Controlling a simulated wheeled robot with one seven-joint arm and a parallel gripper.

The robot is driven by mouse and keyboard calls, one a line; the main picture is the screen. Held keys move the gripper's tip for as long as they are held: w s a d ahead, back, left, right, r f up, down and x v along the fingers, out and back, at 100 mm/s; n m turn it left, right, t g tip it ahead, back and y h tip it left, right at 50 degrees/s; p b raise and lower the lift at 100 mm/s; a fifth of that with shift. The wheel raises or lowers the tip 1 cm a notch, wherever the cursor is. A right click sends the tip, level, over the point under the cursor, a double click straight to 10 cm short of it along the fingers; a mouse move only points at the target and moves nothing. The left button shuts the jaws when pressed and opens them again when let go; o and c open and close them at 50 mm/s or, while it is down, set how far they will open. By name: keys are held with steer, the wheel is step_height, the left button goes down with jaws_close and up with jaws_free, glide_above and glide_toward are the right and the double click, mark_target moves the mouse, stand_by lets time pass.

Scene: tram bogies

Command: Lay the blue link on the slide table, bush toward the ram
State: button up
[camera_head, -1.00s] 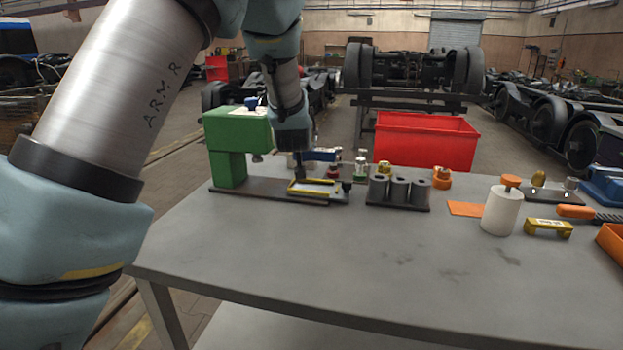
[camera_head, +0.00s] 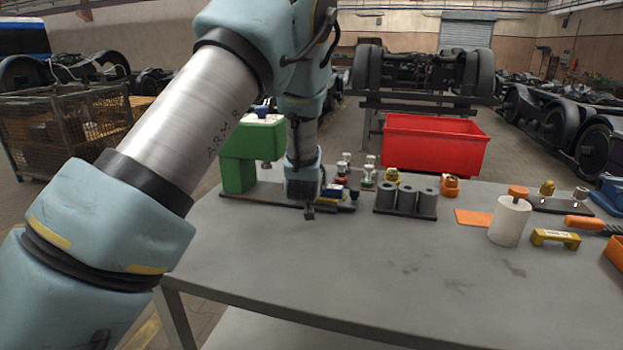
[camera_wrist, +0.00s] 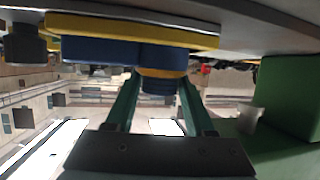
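The blue link (camera_head: 334,189) lies against the yellow-edged slide table, mostly hidden by my arm in the head view. In the upside-down wrist view the blue link (camera_wrist: 100,50) lies along the slide table (camera_wrist: 120,26). Its round bush (camera_wrist: 160,82) is at the end nearer the green press (camera_wrist: 290,95). The press (camera_head: 240,155) stands to the left in the head view, with its ram (camera_head: 266,164) under its head. My gripper (camera_head: 309,212) points down at the near side of the slide table. In the wrist view the fingers (camera_wrist: 159,88) are apart, and I see no clear contact with the link.
A rack of grey cylinders (camera_head: 405,200) stands right of the slide table, with small coloured parts behind it. The bench front is clear. A red bin (camera_head: 435,145) stands behind.

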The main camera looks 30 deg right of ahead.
steer(key=o, duration=0.3)
steer(key=shift+o, duration=0.2)
